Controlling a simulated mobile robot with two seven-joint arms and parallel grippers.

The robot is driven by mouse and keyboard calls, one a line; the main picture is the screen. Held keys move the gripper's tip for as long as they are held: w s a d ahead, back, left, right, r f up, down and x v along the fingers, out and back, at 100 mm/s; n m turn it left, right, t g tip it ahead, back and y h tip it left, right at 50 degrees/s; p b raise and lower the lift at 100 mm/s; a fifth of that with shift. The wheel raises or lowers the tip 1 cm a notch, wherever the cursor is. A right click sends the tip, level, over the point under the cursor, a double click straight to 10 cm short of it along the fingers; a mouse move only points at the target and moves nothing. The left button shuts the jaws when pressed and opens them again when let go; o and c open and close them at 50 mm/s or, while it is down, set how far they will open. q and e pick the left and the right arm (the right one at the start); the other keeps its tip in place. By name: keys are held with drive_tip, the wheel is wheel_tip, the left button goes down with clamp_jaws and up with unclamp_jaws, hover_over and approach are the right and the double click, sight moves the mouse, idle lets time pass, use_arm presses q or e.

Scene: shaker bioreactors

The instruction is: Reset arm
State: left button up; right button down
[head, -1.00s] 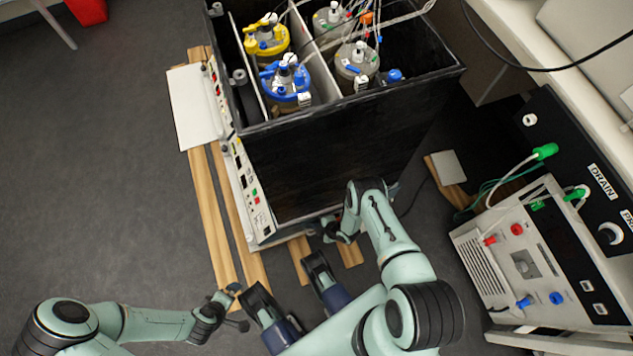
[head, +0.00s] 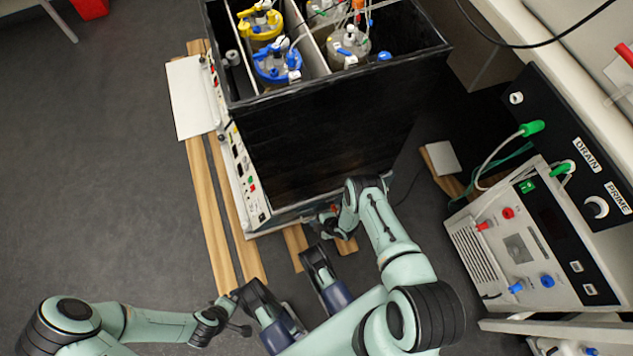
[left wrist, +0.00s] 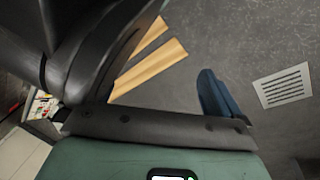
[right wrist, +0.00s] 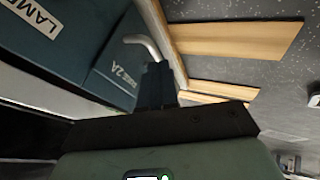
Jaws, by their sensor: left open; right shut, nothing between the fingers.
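My left arm comes in from the left in the head view, with its gripper (head: 238,312) low over the floor, clear of the black box. The left wrist view shows a blue finger (left wrist: 214,95) standing apart, with nothing held. My right arm is bent in front of the black box (head: 325,135). Its gripper (head: 325,224) is small and partly hidden by the wrist, near the box's lower front edge. The right wrist view shows its dark fingers (right wrist: 155,85) together and empty, close to a dark blue labelled panel (right wrist: 95,45).
The box holds bottles with blue (head: 278,66) and yellow (head: 260,24) caps, and tubes. Wooden slats (head: 210,220) lie under and beside it. A pump unit (head: 525,240) with DRAIN and PRIME labels stands at right. Grey floor (head: 95,180) is free at left.

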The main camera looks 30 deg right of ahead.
use_arm(q)
wheel_tip(320, 180, up, 6)
drive_tip(key=d+p, duration=0.2)
drive_tip(key=p, duration=0.2)
drive_tip(key=shift+d+r+m+h, duration=0.15)
drive_tip(key=shift+d+m+h, duration=0.15)
drive_tip(key=shift+d+h, duration=0.1)
use_arm(e)
drive_tip(key=v, duration=1)
use_arm(q)
drive_tip(key=shift+s, duration=0.1)
